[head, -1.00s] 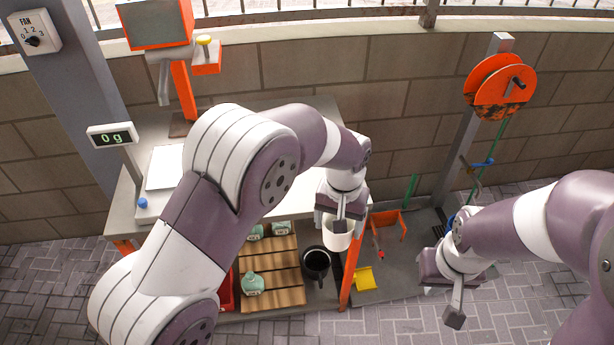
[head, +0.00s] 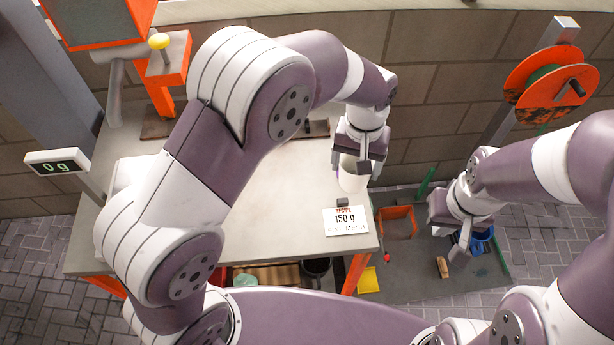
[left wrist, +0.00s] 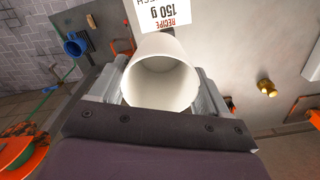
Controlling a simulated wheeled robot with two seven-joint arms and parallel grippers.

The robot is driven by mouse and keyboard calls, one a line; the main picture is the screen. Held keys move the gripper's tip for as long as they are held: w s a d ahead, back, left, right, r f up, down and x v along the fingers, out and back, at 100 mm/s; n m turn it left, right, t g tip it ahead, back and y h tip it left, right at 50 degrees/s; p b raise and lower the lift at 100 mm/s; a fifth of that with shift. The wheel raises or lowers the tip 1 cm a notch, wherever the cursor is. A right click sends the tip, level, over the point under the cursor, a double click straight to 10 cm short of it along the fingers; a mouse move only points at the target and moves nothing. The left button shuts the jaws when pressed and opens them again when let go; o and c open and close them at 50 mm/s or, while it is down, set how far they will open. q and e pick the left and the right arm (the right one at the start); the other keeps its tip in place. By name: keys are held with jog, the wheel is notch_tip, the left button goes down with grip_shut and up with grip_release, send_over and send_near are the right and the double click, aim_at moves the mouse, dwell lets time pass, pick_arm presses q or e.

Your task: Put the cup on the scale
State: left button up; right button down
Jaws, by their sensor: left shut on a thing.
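A white cup (head: 352,176) is held in my left gripper (head: 357,168), above the right end of the grey table. In the left wrist view the cup (left wrist: 162,75) sits between the fingers, its open mouth showing and looking empty. The scale's display (head: 57,161) at the table's left end reads 0 g. The scale's pale plate is mostly hidden behind my left arm. My right gripper (head: 461,246) hangs over the floor area right of the table; its finger gap is not clear.
An orange machine (head: 165,60) with a yellow knob stands at the back left. An orange reel (head: 548,85) is at the right. The middle of the tabletop is clear.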

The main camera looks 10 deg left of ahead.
pick_arm(q)
jog(key=s+a+f+p, duration=0.1)
jog(key=a+f, duration=0.2)
jog(key=s+a+f+p, duration=0.1)
jog(key=a+f, duration=0.2)
jog(key=a, duration=0.1)
jog(key=s+a+f+p, duration=0.1)
jog(key=a+f, duration=0.2)
jog(key=a, duration=0.1)
jog(key=shift+s+f, duration=0.15)
jog(key=shift+f, duration=0.35)
pick_arm(e)
jog(key=r, duration=0.1)
jog(key=s+r, duration=0.1)
jog(key=r, duration=0.1)
jog(key=shift+s+r, duration=0.2)
jog(key=shift+r, duration=0.05)
